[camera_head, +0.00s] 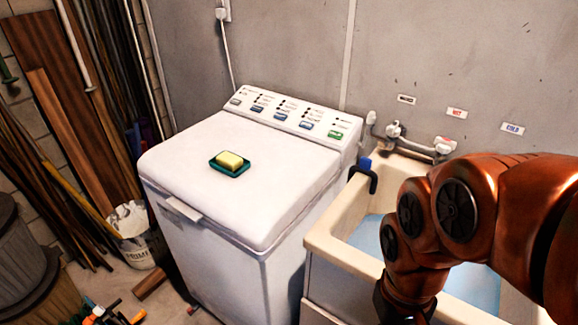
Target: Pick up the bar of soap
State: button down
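The bar of soap (230,160) is pale yellow and block-shaped. It sits in a dark green soap dish (230,170) on the white lid of the washing machine (190,150), left of the picture's middle. My orange arm comes in from the right edge, over the sink, and bends down to the bottom edge. My gripper is out of the frame below, so its fingers are hidden. The arm is well to the right of the soap and apart from it.
A cream sink (323,240) with blue water stands right of the machine, with a tap (420,143) above it. The raised control panel (290,117) lines the lid's back. The rest of the lid is clear. A bucket (135,235) and planks stand left.

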aim_at(231, 161)
jog(key=u, duration=0.55)
jog(key=k, duration=0.6)
jog(key=u, duration=0.8)
jog(key=i, duration=0.9)
jog(key=u, duration=0.8)
